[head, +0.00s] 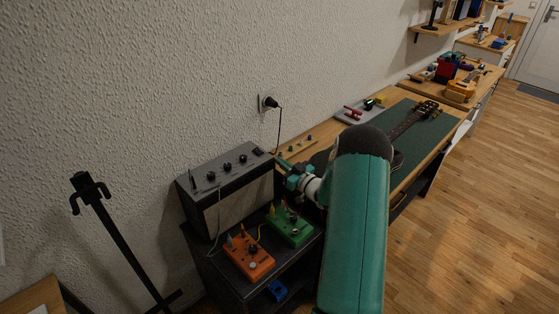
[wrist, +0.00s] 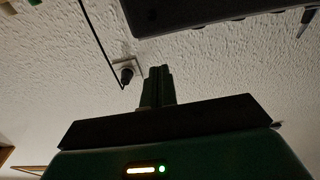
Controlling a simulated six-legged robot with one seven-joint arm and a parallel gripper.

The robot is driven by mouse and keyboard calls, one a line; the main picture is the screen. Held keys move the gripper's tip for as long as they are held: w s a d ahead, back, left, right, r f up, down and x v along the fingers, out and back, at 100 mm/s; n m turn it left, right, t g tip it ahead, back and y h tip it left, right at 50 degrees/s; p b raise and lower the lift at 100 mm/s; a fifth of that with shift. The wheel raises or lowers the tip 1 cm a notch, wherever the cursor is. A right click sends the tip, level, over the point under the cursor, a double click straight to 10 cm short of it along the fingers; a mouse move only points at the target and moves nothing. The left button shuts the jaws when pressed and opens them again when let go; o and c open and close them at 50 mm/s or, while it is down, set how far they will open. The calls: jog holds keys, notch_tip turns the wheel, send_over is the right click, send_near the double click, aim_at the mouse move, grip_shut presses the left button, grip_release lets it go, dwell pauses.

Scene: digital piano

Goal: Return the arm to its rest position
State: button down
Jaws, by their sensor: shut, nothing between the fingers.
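My gripper (head: 284,168) is at the right end of the grey amplifier (head: 228,190), close to its upper edge. I cannot tell in the head view whether it touches it. In the wrist view the two fingers (wrist: 158,72) are together with nothing between them, pointing toward the wall. My teal arm reaches forward from the bottom of the head view and hides part of the bench and the guitar's body.
An orange pedal (head: 249,258) and a green pedal (head: 290,227) sit on the dark stand below the amplifier. A plugged-in wall socket (head: 268,102) is above. A guitar (head: 408,122) lies on the green mat (head: 432,133). A black stand (head: 120,235) is at left; floor at right is clear.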

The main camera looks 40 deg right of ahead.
dwell(0.4)
jog(key=w+a+r+g+h, duration=0.3)
jog(key=a+r, duration=0.2)
jog(key=r, duration=0.6)
jog(key=s+a+r+m+g+h, duration=0.1)
jog(key=s+a+r+g+h, duration=0.2)
jog(key=s+a+r, duration=0.5)
jog(key=s+a+r+g+y, duration=0.1)
jog(key=s+a+g, duration=0.2)
jog(key=s+a, duration=0.7)
jog(key=s+a+r+g+y, duration=0.2)
jog(key=s+a+g, duration=0.2)
jog(key=s+a, duration=0.6)
jog(key=s, duration=0.8)
jog(key=shift+a+r+m, duration=0.15)
jog(key=shift+r+m, duration=0.05)
jog(key=shift+m, duration=0.1)
